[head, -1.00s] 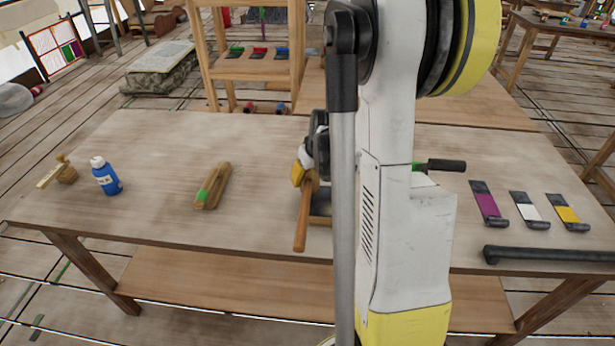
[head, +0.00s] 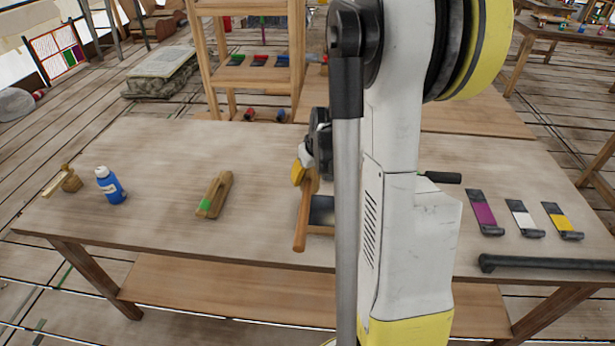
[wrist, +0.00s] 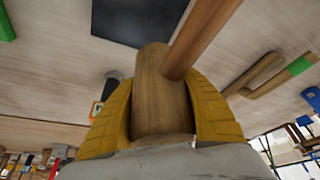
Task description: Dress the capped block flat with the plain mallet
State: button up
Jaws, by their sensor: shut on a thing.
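A plain wooden mallet is in my gripper (wrist: 165,98). In the wrist view its thick head (wrist: 158,92) sits between the two yellow fingers, and its handle runs up to the right. In the head view the handle (head: 302,222) points toward the table's front edge, and one yellow finger of my gripper (head: 299,172) shows behind it. A dark flat-topped piece (head: 322,210) lies just right of the handle, partly hidden by my arm. A dark square face (wrist: 140,18) shows ahead of the mallet in the wrist view. I cannot tell whether either is the capped block.
Purple (head: 484,212), white (head: 522,215) and yellow (head: 561,218) banded pieces and a dark bar (head: 545,263) lie right.

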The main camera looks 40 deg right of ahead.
dwell(0.3)
notch_tip(320, 180, up, 4)
jog(key=p, duration=0.2)
send_over(320, 197)
jog(key=shift+f+b, duration=2.15)
jog(key=shift+f, duration=0.05)
notch_tip(320, 197, down, 5)
jog(key=b, duration=0.4)
jog(key=shift+r, duration=0.15)
jog(key=shift+r+p, duration=0.35)
jog(key=shift+r, duration=0.05)
